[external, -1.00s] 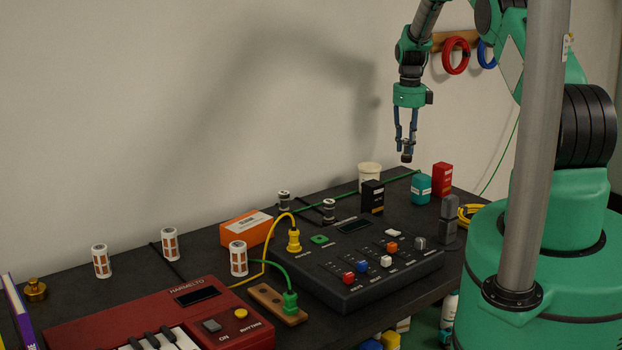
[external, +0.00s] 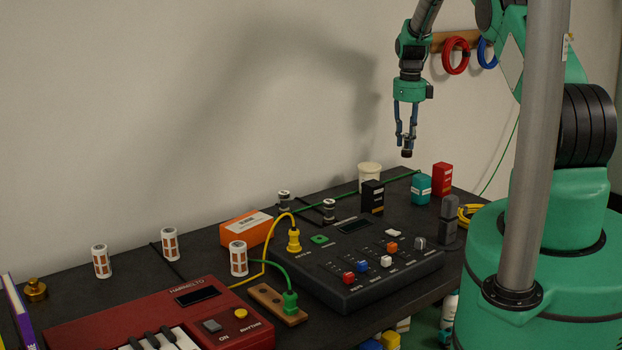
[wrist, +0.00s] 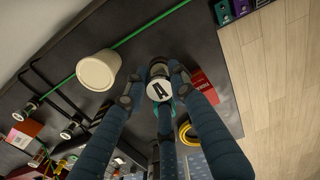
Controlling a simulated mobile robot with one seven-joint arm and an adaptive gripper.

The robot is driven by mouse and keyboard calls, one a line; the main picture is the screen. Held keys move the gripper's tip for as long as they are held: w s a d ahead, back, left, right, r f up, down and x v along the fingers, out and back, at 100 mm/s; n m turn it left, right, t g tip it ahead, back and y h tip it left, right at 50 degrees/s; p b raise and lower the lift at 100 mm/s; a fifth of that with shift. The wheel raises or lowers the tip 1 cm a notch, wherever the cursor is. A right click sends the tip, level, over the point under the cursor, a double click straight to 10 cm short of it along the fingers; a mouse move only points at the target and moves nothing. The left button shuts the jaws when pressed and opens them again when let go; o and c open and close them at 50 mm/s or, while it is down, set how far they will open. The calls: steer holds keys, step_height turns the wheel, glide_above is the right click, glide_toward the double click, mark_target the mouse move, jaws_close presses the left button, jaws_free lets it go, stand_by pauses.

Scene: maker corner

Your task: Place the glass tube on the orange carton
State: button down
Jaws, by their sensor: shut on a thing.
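My gripper (external: 406,139) is shut on a small cylinder with a dark lower end (external: 407,152), which looks like the glass tube, held upright high above the back right of the bench. In the wrist view my gripper (wrist: 157,92) has the cylinder between its fingers, its pale round end marked "A" (wrist: 159,91) facing the camera.

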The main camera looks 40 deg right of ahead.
steer(key=w+a+n, duration=0.1)
steer(key=a, duration=0.4)
steer(key=w+a+r+n+b, duration=0.1)
steer(key=a, duration=0.4)
steer(key=w+a+n, duration=0.1)
steer(key=a, duration=0.4)
steer(key=shift+w+r+n+b, duration=0.15)
steer(key=shift+w+n+b, duration=0.15)
steer(key=shift+w, duration=0.1)
steer(key=s+a+r+n+b, duration=0.2)
steer(key=a, duration=1.9)
steer(key=s+a+r+n+b, duration=0.2)
steer(key=a+n, duration=0.1)
steer(key=a, duration=1.9)
steer(key=shift+r, duration=0.35)
step_height(320, 180, down, 6)
steer(key=b, duration=0.1)
steer(key=shift+b, duration=0.3)
steer(key=shift+f, duration=0.15)
